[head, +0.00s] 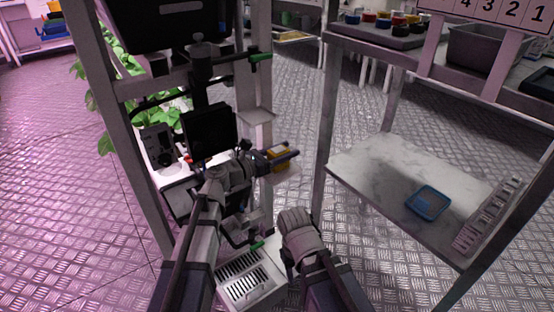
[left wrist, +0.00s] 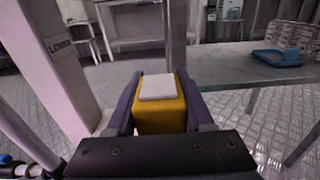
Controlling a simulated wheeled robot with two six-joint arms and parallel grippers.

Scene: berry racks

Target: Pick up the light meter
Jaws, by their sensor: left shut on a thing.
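The light meter is a yellow block with a white top face; it shows in the left wrist view (left wrist: 160,117) and, small, in the head view (head: 279,153). My left gripper (head: 284,157) has its purple fingers on both sides of the meter and is shut on it. In the left wrist view the fingers (left wrist: 161,100) press along the meter's left and right sides. A small pale ledge shows just below the meter in the head view; I cannot tell whether they touch. My right arm comes in at the lower middle, but its gripper fingers cannot be made out.
A marbled shelf (head: 375,169) at the right holds a blue tray (head: 428,203) and a white rack (head: 487,216). Grey rack posts (head: 325,130) stand on both sides of the left gripper. A grey bin (head: 485,50) stands on the upper right shelf. Green plants are at the left.

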